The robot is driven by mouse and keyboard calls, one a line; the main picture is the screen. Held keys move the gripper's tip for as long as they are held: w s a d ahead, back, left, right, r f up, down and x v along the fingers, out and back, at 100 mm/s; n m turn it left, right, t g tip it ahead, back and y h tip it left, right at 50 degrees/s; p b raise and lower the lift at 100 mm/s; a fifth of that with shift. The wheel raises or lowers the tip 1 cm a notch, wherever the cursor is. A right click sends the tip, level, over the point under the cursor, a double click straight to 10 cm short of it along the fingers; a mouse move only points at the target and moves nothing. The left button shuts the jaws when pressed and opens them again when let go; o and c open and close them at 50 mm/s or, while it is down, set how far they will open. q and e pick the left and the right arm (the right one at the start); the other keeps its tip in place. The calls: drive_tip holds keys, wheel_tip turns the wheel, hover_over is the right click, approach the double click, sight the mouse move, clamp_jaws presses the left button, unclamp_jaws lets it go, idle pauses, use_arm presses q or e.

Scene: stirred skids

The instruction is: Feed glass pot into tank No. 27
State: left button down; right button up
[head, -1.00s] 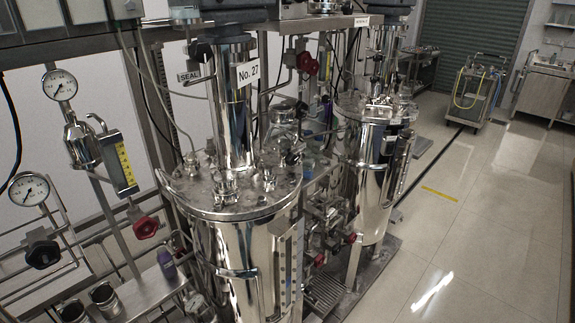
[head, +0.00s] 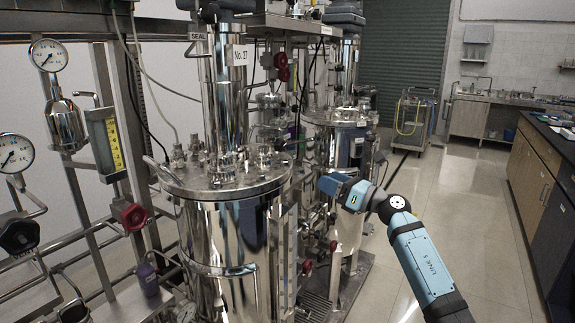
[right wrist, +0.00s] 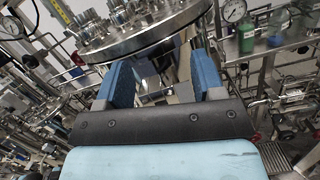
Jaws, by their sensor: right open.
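Tank No. 27 (head: 222,250) is a tall shiny steel vessel with a flanged lid (head: 225,178) and a column labelled "No. 27". Its lid rim also shows at the top of the right wrist view (right wrist: 150,42). My right gripper (head: 330,185) is just right of the tank's lid, in front of the second tank. In the right wrist view its blue fingers (right wrist: 163,78) are apart with nothing held between them. I cannot make out a glass pot in either view. My left gripper is not in view.
A second steel tank (head: 350,150) stands behind. Gauges (head: 47,55), pipes and a red valve knob (head: 134,216) crowd the left. A cart (head: 412,118) and a dark-topped bench (head: 550,150) lie beyond clear floor (head: 470,210).

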sight(283, 145)
drive_tip(key=w+r+n+g+h+b, duration=0.2)
drive_tip(key=w+r+n, duration=0.2)
drive_tip(key=r+n, duration=0.15)
drive_tip(key=x, duration=0.8)
drive_tip(key=r+x, duration=0.1)
drive_tip(key=x, duration=0.4)
drive_tip(key=shift+w+d, duration=0.1)
drive_tip(key=shift+w, duration=0.15)
drive_tip(key=shift+c, duration=0.2)
drive_tip(key=c, duration=0.9)
